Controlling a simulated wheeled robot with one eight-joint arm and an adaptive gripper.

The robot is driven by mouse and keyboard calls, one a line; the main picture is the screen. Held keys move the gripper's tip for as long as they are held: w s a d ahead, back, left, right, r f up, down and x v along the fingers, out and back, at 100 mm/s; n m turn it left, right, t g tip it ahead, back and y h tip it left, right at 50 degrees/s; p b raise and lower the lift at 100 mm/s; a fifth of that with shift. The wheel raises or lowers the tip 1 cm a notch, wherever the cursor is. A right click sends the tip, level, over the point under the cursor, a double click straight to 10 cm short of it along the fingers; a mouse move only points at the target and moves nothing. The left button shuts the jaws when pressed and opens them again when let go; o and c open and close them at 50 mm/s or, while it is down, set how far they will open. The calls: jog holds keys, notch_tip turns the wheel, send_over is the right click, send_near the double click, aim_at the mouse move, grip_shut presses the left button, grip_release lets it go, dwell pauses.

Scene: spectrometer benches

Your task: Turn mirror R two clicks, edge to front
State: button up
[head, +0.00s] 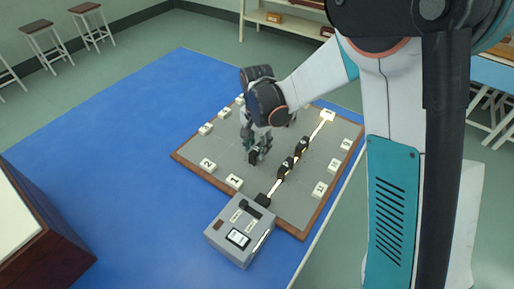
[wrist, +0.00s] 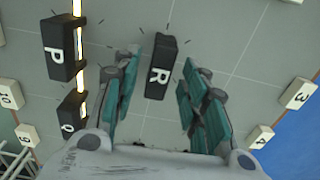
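Mirror R (wrist: 161,66) is a black block with a white letter R, standing on the grey board (wrist: 220,40). In the wrist view its long side runs roughly up and down the picture, leaning slightly. Short dark tick marks lie on the board around it. My gripper (wrist: 162,76) is open, with one teal-padded finger on each side of the block and a visible gap on both sides. In the head view my gripper (head: 259,146) is low over the board, and mirror R (head: 253,158) is partly hidden by the fingers.
Blocks P (wrist: 60,50) and Q (wrist: 72,108) stand along the bright beam strip, left of R in the wrist view. A grey instrument box (head: 236,230) sits at the board's near edge. White number tiles (head: 234,181) line the board. The blue table (head: 110,165) is clear at left.

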jog(key=shift+f, duration=0.1)
jog(key=shift+c, duration=0.6)
grip_shut()
jog(key=n, duration=0.4)
jog(key=shift+n, duration=0.4)
jog(key=n, duration=0.4)
jog(key=shift+n, duration=0.3)
jog(key=n, duration=0.4)
jog(key=shift+n, duration=2.1)
